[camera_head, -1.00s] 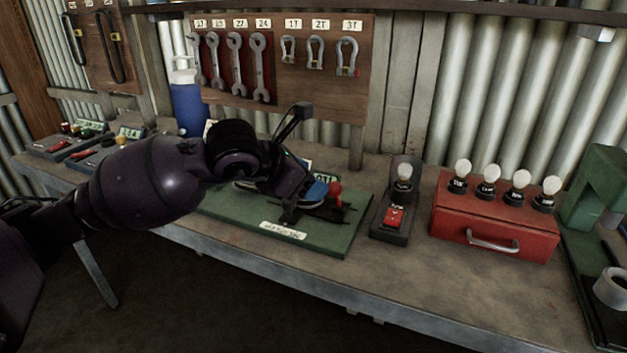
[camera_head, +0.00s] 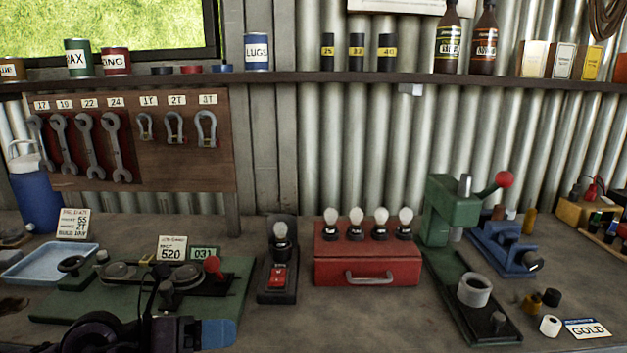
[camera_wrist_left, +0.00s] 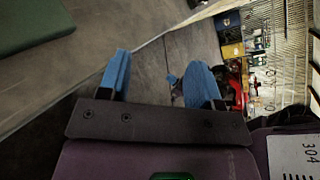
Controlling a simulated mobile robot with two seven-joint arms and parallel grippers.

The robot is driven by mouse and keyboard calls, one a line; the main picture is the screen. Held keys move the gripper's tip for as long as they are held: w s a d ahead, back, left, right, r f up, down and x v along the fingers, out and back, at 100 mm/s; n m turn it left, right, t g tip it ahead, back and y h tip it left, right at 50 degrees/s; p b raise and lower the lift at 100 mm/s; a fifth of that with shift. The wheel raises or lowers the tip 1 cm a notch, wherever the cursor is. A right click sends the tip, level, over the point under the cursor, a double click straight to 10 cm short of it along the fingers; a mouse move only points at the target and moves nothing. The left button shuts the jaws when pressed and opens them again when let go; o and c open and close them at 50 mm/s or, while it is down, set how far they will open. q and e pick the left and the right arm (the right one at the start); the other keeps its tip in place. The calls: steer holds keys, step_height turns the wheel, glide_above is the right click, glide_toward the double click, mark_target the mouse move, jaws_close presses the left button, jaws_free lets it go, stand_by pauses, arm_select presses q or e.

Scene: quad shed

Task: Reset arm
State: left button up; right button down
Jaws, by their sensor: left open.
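My left gripper (camera_head: 205,328) shows at the bottom left of the head view, low in front of the green board (camera_head: 70,308) at the bench's front. A blue fingertip shows there, and the rest of the arm is cut off by the frame. In the left wrist view the two blue fingers (camera_wrist_left: 158,82) stand wide apart with nothing between them. The gripper is open and empty. My right gripper is in neither view.
On the bench (camera_head: 370,325) stand a blue tray (camera_head: 25,277), a switch with a bulb (camera_head: 278,275), a red box (camera_head: 325,268) with several bulbs, a green press (camera_head: 440,215) and a blue vise (camera_head: 505,250). A shelf (camera_head: 300,77) runs above.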

arm_select(q)
steer(key=s+a+f+n+t+y+p, duration=0.1)
steer(key=s+a+f+n+t+y, duration=0.4)
steer(key=n, duration=0.9)
steer(key=s+a+f+n+t+y+p, duration=0.1)
steer(key=s+a+f+n+t+y, duration=0.2)
steer(key=f+n+t, duration=0.7)
steer(key=s+a+f+n+g+y, duration=0.2)
steer(key=s+f+n+g, duration=0.3)
steer(key=s+n, duration=0.1)
steer(key=s+a+f+n+g+y, duration=0.2)
steer(key=s+f+n+g+y, duration=0.1)
steer(key=s+f+n+g, duration=0.2)
steer(key=s+f+n, duration=0.1)
steer(key=s+n, duration=0.1)
steer(key=n, duration=0.1)
steer(key=shift+s+f+n, duration=0.25)
steer(key=shift+n, duration=0.15)
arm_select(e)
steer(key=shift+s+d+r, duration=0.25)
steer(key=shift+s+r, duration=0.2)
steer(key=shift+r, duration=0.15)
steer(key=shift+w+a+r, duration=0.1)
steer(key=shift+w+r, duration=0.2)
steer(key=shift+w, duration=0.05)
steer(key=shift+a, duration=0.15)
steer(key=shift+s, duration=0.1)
